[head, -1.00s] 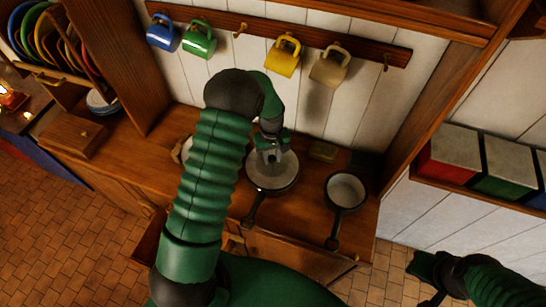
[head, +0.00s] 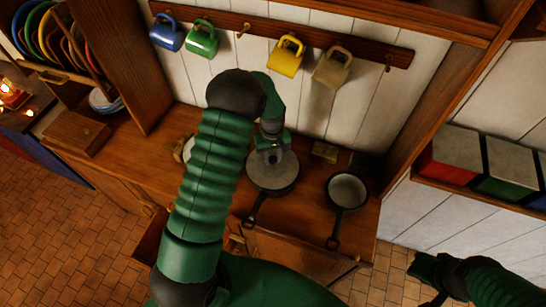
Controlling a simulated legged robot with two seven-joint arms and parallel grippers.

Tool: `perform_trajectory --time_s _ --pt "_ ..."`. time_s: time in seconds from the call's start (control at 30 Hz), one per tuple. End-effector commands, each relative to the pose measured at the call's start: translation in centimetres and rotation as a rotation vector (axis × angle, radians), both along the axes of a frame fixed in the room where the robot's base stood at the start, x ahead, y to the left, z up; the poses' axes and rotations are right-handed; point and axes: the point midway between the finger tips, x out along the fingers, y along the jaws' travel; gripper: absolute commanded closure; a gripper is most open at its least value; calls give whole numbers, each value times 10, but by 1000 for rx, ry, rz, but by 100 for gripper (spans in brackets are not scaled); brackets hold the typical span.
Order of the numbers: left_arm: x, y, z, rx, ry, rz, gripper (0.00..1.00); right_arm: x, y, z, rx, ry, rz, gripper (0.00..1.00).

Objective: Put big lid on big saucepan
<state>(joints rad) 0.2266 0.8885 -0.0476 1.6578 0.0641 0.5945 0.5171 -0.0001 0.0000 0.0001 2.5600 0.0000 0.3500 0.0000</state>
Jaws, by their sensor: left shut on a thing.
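The big saucepan (head: 255,210) stands on the wooden counter with its dark handle pointing toward me. A round grey lid (head: 278,178) covers the top of its opening; I cannot tell whether it is fully seated. My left gripper (head: 270,150) is above the lid and shut on it, at its middle; the fingertips are small and partly dark. A smaller saucepan (head: 346,190), uncovered and pale inside, stands to the right with its handle toward me. My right gripper (head: 428,270) is at the lower right, away from the counter, and its jaw state is unclear.
A pale round thing (head: 188,148) is mostly hidden behind my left arm. A small yellowish block (head: 325,152) lies at the back of the counter. Mugs, including a yellow one (head: 285,56), hang on the wall rail above. A wooden box (head: 78,134) stands at left.

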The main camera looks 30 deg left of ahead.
Motion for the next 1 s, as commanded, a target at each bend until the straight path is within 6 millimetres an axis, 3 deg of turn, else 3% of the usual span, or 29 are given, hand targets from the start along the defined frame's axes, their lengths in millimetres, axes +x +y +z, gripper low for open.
perform_trajectory --time_s 0.77,0.8,0.93,1.0 --pt "-1 -10 -9 -4 8 -3 100 0 0 -3 0 0 0 78" --pt "-1 -10 -9 -4 8 -3 66 0 0 -3 0 0 0 78" --pt "-1 -11 -9 -4 8 -3 49 0 0 -4 0 0 0 78" --pt "-1 -12 -9 -5 7 -4 46 0 0 -4 0 0 0 78"
